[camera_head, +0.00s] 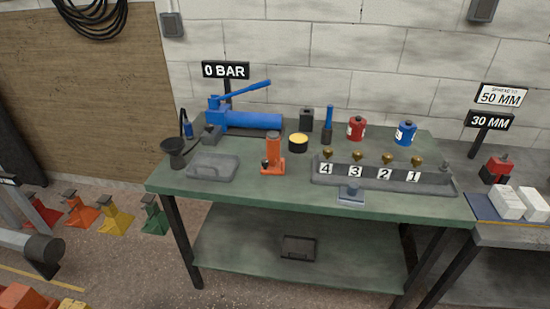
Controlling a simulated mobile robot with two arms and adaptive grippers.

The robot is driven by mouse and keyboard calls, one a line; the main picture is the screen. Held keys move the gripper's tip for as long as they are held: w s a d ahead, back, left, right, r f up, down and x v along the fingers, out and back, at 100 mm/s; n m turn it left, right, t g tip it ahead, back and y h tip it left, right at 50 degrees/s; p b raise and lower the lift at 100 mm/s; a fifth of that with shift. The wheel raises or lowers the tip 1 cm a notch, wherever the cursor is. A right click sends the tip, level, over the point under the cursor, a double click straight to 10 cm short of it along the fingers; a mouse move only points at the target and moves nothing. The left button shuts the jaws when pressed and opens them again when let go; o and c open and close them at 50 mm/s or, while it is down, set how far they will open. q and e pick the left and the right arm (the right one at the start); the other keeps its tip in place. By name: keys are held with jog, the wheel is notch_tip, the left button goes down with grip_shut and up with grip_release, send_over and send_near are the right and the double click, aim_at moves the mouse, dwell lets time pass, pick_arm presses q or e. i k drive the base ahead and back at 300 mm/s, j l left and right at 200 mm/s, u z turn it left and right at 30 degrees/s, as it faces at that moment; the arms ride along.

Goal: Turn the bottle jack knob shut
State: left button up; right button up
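The orange bottle jack (273,154) stands upright on the green bench (300,189), left of the numbered rack. A small dark knob (265,163) seems to sit low on its front left side. It is too small to tell how far it is turned. Neither of my grippers shows in this view, and nothing touches the jack.
A grey tray (213,167) and dark funnel (174,149) stand left of the jack. Behind are a blue hand pump (240,119) and yellow-topped tin (298,142). The rack (437,184) holds brass pieces. A grey tube with a dark end (43,252) enters lower left.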

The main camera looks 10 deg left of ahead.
aim_at(265, 163)
jog(key=i+j, duration=0.15)
jog(key=j, duration=0.25)
jog(key=i+j, duration=0.1)
jog(key=j, duration=0.3)
jog(key=i+j+z, duration=0.1)
jog(key=j, duration=0.3)
jog(key=i+j, duration=0.15)
jog(key=j, duration=0.3)
jog(key=i+j, duration=0.1)
jog(key=j, duration=0.3)
